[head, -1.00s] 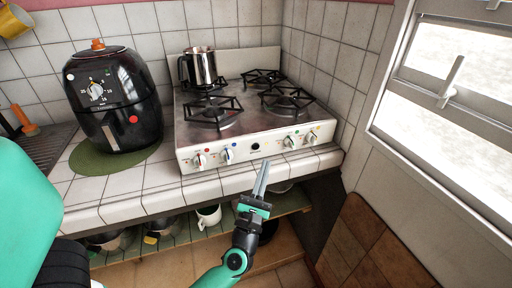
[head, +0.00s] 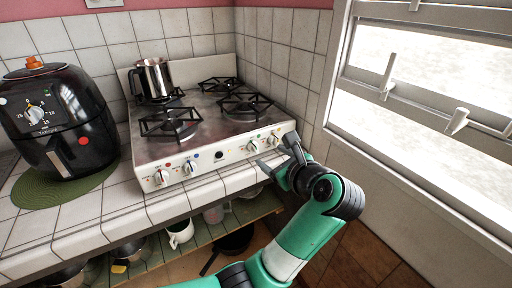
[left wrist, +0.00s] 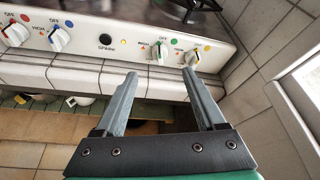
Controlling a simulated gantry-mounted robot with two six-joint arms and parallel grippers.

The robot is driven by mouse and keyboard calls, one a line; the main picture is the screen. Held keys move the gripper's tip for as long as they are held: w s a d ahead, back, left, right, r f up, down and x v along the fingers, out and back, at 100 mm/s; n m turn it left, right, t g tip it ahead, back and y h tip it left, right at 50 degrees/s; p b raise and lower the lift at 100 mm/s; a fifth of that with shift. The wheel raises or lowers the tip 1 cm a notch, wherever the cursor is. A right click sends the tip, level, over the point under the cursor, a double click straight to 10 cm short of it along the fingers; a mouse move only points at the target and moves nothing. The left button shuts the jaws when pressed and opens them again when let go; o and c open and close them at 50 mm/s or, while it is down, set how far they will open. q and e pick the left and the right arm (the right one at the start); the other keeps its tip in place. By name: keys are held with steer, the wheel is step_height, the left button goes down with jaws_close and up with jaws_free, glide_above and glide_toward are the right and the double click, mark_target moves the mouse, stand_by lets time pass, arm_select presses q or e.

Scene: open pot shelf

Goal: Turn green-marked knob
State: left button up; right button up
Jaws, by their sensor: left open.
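The green-marked knob (head: 254,147) is a white knob on the stove's front panel, second from the right, with a green dot above it. It also shows in the left wrist view (left wrist: 158,55). My left gripper (head: 277,152) is open and empty in front of the right part of the panel. In the left wrist view its fingertips (left wrist: 159,73) lie on either side of the green-marked knob in the picture, the right one overlapping the area just below the yellow-marked knob (left wrist: 192,58). Contact cannot be told. My right gripper is out of view.
The red-marked knob (head: 162,177) and blue-marked knob (head: 191,169) sit to the left on the panel. A metal pot (head: 151,79) stands on the back left burner. A black air fryer (head: 55,120) stands left. A wall and window (head: 440,90) bound the right.

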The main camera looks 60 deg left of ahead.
mark_target(255, 147)
arm_select(q)
steer(key=x, duration=1.2)
steer(key=shift+s, duration=0.1)
jaws_close()
